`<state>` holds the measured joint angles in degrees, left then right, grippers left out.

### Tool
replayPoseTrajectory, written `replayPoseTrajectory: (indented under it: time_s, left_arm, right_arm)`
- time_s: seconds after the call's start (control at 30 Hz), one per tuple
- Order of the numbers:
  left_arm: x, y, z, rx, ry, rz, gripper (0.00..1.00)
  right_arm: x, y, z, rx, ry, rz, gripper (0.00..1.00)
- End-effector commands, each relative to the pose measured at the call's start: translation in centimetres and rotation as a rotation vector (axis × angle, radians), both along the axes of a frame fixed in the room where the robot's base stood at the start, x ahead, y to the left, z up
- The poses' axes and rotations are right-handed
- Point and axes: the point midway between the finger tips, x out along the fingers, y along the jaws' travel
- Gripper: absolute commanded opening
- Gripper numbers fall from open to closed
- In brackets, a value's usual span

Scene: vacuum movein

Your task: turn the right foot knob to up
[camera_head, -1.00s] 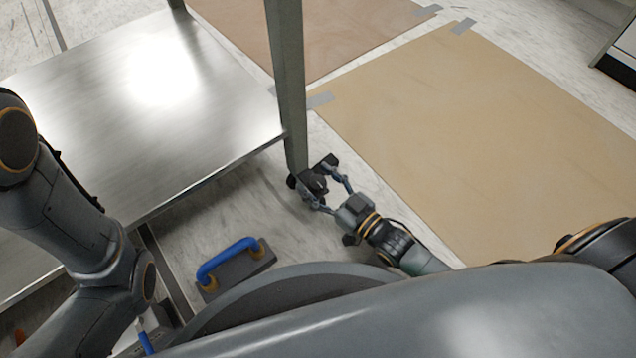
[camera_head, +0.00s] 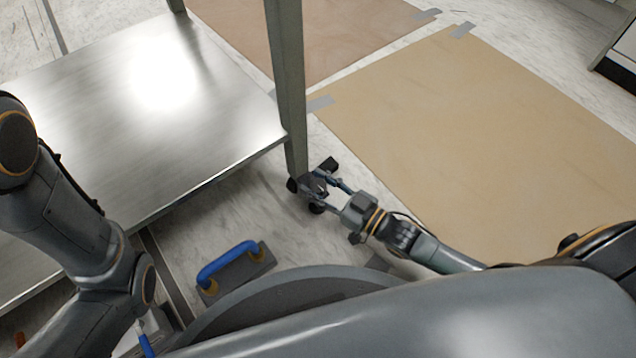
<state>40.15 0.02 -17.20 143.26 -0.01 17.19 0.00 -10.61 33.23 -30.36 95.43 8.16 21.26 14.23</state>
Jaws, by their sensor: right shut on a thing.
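The right foot knob (camera_head: 317,208) is a small black part at the bottom of the grey-green table leg (camera_head: 288,90). Black parts stick out on several sides of the leg's foot. My right gripper (camera_head: 318,188) reaches in from the lower right and is shut on the knob, low near the floor. Its fingers hide part of the knob, so I cannot read any marking or its exact setting.
A shiny metal shelf (camera_head: 110,120) joins the leg on the left. A blue-handled block (camera_head: 240,272) lies on the floor in front of it. Tan floor sheets (camera_head: 490,130), held with grey tape, spread to the right and behind. Bare floor surrounds the foot.

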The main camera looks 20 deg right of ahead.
Motion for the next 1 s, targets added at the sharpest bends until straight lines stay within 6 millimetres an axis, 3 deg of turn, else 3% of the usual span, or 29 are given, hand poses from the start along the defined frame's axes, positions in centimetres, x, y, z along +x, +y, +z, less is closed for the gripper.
replayPoseTrajectory:
  time_s: [1.0]
  left_arm:
    - [0.0, 0.0, -1.4, 0.000, 0.001, 0.000, 0.56]
  right_arm:
    - [0.4, -0.1, -0.1, -0.005, 0.001, 0.945, 0.08]
